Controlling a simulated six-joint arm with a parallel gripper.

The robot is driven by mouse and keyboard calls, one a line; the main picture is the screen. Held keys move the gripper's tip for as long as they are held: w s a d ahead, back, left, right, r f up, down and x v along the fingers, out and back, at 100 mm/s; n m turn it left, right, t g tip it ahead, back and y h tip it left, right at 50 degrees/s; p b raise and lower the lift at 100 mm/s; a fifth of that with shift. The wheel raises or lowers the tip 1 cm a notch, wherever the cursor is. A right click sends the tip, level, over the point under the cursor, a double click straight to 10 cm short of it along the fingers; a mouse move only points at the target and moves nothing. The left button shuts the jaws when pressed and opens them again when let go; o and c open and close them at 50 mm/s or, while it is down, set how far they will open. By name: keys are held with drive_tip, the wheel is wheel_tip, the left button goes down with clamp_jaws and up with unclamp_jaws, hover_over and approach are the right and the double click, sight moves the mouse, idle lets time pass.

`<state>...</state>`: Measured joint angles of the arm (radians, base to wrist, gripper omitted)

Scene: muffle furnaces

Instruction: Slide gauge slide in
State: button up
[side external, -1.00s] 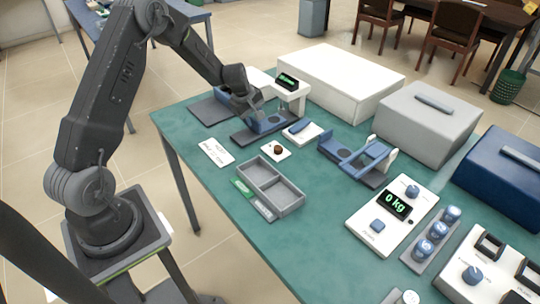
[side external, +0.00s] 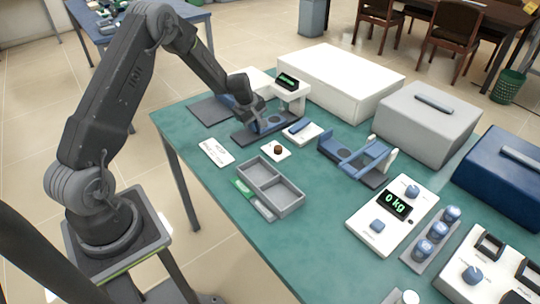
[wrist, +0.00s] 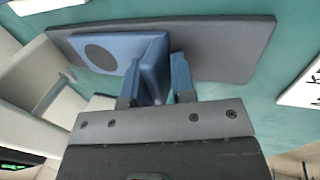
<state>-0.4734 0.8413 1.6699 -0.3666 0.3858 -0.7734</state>
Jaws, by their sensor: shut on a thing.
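The gauge is a white stand with a dark display (side external: 288,81) lit in green, behind a dark grey base plate (side external: 243,137). On the plate sits the blue slide (side external: 272,125), with a flat part and an upright blue wall. My gripper (side external: 257,112) reaches down over it from the left. In the wrist view my gripper (wrist: 156,84) has its two blue-grey fingers on either side of the slide's upright wall (wrist: 153,68), shut on it. The slide's flat part shows a dark round spot (wrist: 98,53). The gripper hides part of the slide in the side view.
A white pad with a blue part (side external: 300,128) lies close to the plate's right end. A small white card with a brown knob (side external: 277,150), a grey divided tray (side external: 285,199) and a blue cradle (side external: 350,157) stand nearer. A large white box (side external: 340,78) is behind.

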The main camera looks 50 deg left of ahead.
drive_tip(key=shift+c, duration=0.6)
drive_tip(key=shift+w, duration=1.4)
drive_tip(key=o, duration=0.4)
drive_tip(key=shift+w, duration=0.15)
drive_tip(key=shift+o, duration=0.3)
drive_tip(key=shift+r, duration=3.55)
